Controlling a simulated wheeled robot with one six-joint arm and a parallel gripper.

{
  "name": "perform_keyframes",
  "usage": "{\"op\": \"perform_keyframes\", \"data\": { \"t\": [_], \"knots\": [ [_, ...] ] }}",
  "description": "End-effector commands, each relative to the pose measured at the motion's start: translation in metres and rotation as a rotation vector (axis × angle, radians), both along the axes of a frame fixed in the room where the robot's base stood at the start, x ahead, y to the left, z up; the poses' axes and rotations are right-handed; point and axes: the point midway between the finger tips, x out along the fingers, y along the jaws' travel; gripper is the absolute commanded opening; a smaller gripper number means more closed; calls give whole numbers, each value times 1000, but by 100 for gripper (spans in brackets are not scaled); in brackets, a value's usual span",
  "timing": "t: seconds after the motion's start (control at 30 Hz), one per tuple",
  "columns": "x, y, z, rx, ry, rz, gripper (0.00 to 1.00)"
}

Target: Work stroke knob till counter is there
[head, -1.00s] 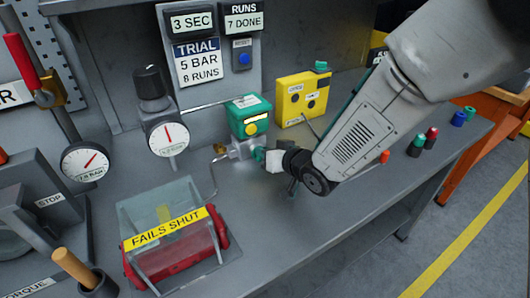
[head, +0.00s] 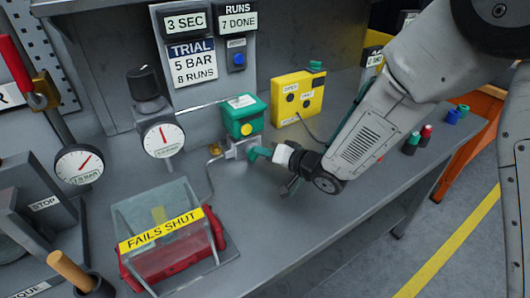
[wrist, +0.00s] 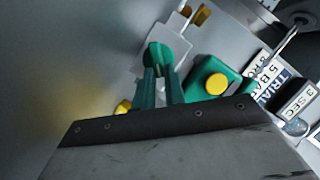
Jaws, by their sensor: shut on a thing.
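The stroke knob (wrist: 157,52) is a round green piece at the valve in the wrist view, partly covered by my fingers. My gripper (wrist: 158,75) has its green fingers shut on it; in the head view the gripper (head: 258,153) reaches it from the right. The green valve actuator (head: 243,115), with a yellow button, stands on the metal valve body (head: 240,149). The counter (head: 239,17) reads "RUNS 7 DONE". The trial card (head: 191,63) reads "5 BAR, 8 RUNS", and the display (head: 185,22) above it reads "3 SEC".
A yellow box (head: 298,97) with black buttons stands right of the actuator. Left are a regulator with gauge (head: 163,138) and a clear-covered red unit (head: 170,250) labelled "FAILS SHUT". Colored caps (head: 411,143) stand at the right.

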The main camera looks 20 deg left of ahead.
Motion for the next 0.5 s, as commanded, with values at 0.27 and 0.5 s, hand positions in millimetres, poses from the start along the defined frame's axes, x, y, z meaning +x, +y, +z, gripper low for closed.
{"op": "perform_keyframes", "data": {
  "t": [0.27,0.5],
  "knots": [
    [1,0,1,2,0,-2,0],
    [1,0,0,1,-1,-1,34]
  ]
}}
